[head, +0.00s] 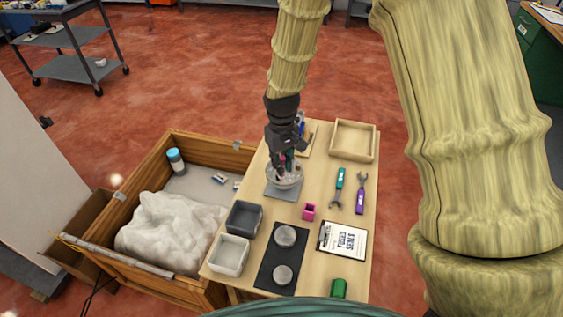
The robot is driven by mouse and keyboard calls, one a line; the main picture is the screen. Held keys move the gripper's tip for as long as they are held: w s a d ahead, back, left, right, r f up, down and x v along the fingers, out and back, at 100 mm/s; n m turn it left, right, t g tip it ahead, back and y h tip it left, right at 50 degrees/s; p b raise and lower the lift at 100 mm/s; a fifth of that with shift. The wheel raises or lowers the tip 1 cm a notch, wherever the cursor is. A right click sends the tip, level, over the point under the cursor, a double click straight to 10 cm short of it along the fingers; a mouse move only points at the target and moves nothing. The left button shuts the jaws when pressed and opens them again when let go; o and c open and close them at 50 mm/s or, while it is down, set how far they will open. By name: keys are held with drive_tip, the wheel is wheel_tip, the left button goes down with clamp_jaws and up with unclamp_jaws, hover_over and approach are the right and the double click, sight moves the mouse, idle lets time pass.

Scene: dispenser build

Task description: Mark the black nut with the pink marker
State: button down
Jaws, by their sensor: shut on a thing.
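My gripper (284,163) is over the far middle of the wooden table, just above a grey bowl (288,182) on a grey square plate (280,192). Its fingers are shut on a small pink thing (282,157), which looks like the pink marker and is mostly hidden by the fingers. The bowl seems to hold small pale and dark bits. I cannot make out the black nut; it may be among them or behind the gripper.
Nearer stand grey bins (231,254) and a black mat (265,280) with two round lids. A wooden crate (200,150) adjoins the table's left side.

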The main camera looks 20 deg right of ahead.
drive_tip(key=shift+f, duration=0.75)
idle(0.5)
drive_tip(key=shift+r, duration=0.15)
drive_tip(key=shift+r+p, duration=2.35)
drive_tip(key=shift+r, duration=0.55)
